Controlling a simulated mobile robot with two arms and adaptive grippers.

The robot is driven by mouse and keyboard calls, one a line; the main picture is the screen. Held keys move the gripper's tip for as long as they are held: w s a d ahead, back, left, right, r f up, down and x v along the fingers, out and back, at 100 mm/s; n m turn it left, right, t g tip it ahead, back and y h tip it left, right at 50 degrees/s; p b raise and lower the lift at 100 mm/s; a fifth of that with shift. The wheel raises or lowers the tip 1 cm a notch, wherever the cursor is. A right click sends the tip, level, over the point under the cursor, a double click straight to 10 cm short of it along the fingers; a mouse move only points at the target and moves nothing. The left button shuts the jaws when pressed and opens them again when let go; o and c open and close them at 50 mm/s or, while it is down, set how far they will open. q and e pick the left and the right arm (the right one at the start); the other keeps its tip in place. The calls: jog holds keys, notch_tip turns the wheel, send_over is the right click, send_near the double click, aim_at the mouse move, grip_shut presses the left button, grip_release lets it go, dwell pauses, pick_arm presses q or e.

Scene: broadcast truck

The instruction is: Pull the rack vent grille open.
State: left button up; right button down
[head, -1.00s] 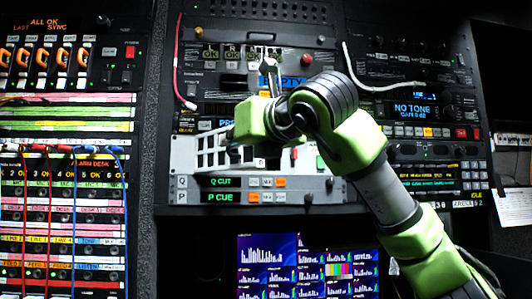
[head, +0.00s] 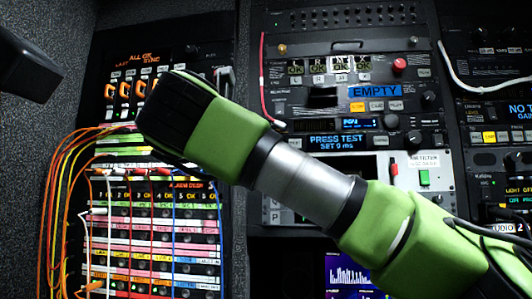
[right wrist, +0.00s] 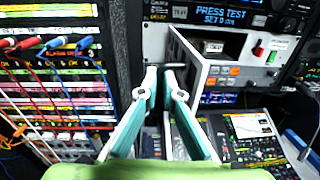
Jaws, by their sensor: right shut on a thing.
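The rack vent grille (right wrist: 189,72) shows in the right wrist view as a thin white-edged plate. It stands out at an angle from the rack face, swung out from the white panel behind it. My right gripper (right wrist: 162,80) is at the plate's lower left edge, its teal-padded fingers closed on it. The exact contact is hard to see. In the head view my right arm crosses from lower right to upper left and hides the grille and its own fingers.
A patch bay (head: 155,235) with looping orange, red and blue cables (head: 62,190) stands at the left, close to my right arm. Rack units with a PRESS TEST display (head: 337,141) stand at the right. Lit monitors (head: 347,270) sit below.

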pick_arm(q)
jog(key=shift+w+d+r, duration=0.1)
jog(key=shift+w+d, duration=0.05)
jog(key=shift+w, duration=0.3)
jog(key=shift+w+d+r, duration=0.1)
jog(key=shift+w+d, duration=0.05)
jog(key=shift+w, duration=0.3)
pick_arm(e)
jog(key=shift+d+r, duration=0.1)
jog(key=shift+r, duration=0.25)
pick_arm(q)
jog(key=shift+s, duration=0.1)
pick_arm(e)
jog(key=c, duration=2.2)
grip_release()
pick_arm(q)
jog(key=shift+s, duration=0.25)
pick_arm(e)
jog(key=shift+w+d, duration=0.1)
jog(key=shift+d, duration=0.1)
jog(key=shift+f, duration=0.1)
pick_arm(q)
jog(key=shift+a, duration=0.1)
pick_arm(e)
jog(key=v, duration=1.2)
jog(key=shift+a+f, duration=0.1)
jog(key=shift+a, duration=0.05)
